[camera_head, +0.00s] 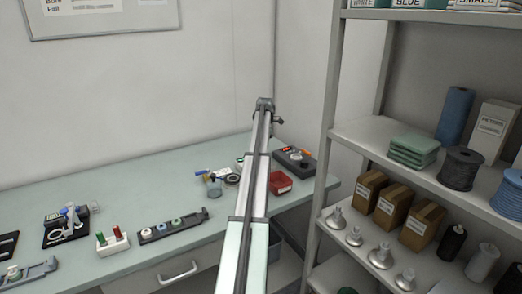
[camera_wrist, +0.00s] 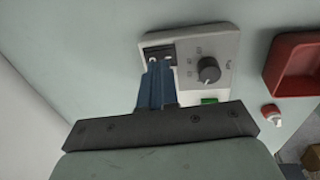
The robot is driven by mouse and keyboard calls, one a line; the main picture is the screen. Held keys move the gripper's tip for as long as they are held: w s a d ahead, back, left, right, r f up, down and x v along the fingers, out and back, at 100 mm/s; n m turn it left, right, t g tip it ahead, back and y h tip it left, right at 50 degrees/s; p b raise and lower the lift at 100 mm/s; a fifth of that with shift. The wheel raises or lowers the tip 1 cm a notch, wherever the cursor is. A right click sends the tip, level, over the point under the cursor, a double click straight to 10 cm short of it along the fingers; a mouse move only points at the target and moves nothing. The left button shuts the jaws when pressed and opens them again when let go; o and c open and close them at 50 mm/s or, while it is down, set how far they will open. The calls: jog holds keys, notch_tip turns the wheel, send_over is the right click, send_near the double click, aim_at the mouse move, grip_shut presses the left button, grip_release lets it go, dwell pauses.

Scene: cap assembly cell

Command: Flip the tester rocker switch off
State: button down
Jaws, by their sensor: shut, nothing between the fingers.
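In the wrist view the tester (camera_wrist: 222,48) is a light grey panel with a dark round knob (camera_wrist: 209,69). The rocker switch (camera_wrist: 158,50) is a dark piece at the panel's upper left corner. My gripper (camera_wrist: 158,64) is shut and empty, with its blue fingers side by side and their tips at the near edge of the switch. I cannot tell whether they touch it. The fingers cover part of the panel's left side, and the switch position is too small to read. In the head view my arm hides the gripper and I cannot make out the switch.
A red tray (camera_wrist: 297,62) lies right of the tester, with a small red and white piece (camera_wrist: 271,114) near it. In the head view a dark box (camera_head: 296,165) stands behind the red tray (camera_head: 281,187). Shelving (camera_head: 345,130) rises close on the right.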

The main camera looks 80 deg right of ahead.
notch_tip(320, 180, up, 12)
jog(key=shift+s+a+f, duration=0.25)
jog(key=shift+s, duration=0.05)
jog(key=shift+w+r, duration=0.1)
jog(key=shift+w, duration=0.1)
dwell(0.4)
jog(key=f, duration=0.4)
jog(key=d+f, duration=0.1)
jog(key=f, duration=0.4)
jog(key=w+f, duration=0.1)
jog(key=f, duration=0.4)
jog(key=shift+w+d, duration=0.1)
jog(key=shift+d, duration=0.05)
